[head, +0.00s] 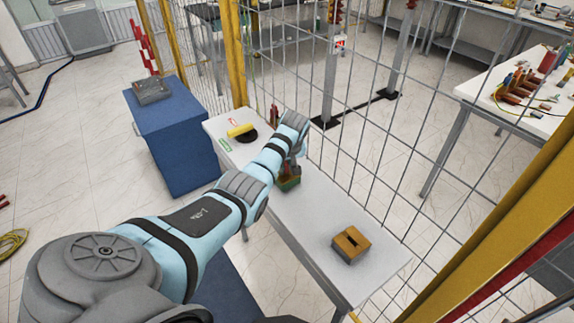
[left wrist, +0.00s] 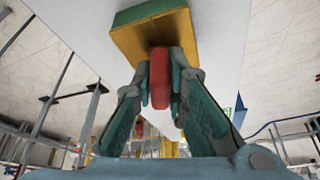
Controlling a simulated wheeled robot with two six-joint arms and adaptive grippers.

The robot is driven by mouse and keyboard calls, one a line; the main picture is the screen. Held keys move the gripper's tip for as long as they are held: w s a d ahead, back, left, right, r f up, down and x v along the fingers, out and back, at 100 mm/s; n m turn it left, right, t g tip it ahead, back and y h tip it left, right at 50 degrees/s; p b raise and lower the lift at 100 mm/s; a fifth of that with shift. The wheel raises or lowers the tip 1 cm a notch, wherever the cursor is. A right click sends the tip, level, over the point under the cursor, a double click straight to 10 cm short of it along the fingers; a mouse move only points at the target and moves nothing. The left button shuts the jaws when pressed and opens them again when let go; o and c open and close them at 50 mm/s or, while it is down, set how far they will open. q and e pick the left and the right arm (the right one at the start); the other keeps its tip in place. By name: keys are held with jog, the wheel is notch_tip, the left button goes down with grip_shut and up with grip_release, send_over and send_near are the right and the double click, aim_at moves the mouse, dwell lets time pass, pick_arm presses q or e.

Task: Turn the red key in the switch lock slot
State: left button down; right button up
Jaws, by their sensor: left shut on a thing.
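The red key (left wrist: 159,78) is between the two fingertips of my left gripper (left wrist: 161,70) in the left wrist view, and the gripper is shut on it. The key's far end meets the face of a yellow block with a green side (left wrist: 150,38), which I take as the switch lock. How deep the key sits in the slot is hidden. In the head view my left gripper (head: 291,168) is over this green-edged block (head: 288,185) on the white table, and the arm hides part of it. My right gripper is not in view.
A yellow-brown box with a dark slot (head: 351,244) stands on the near part of the white table (head: 310,225). A yellow-handled item (head: 241,130) lies at its far end. A wire fence (head: 400,130) runs along the right. A blue cabinet (head: 172,130) stands left.

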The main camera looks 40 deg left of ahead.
pick_arm(q)
jog(key=shift+f+n+g+y+b, duration=0.15)
jog(key=shift+n+g+b, duration=0.2)
jog(key=shift+n+b, duration=0.45)
jog(key=shift+f+n+g+y+b, duration=0.15)
jog(key=shift+n+g+b, duration=0.3)
jog(key=shift+n, duration=0.45)
jog(key=shift+r, duration=0.2)
jog(key=shift+f+n+b, duration=0.1)
jog(key=shift+n+b, duration=0.3)
jog(key=shift+b, duration=0.3)
jog(key=c, duration=1.5)
grip_release()
jog(key=shift+c, duration=0.2)
jog(key=shift+r, duration=0.2)
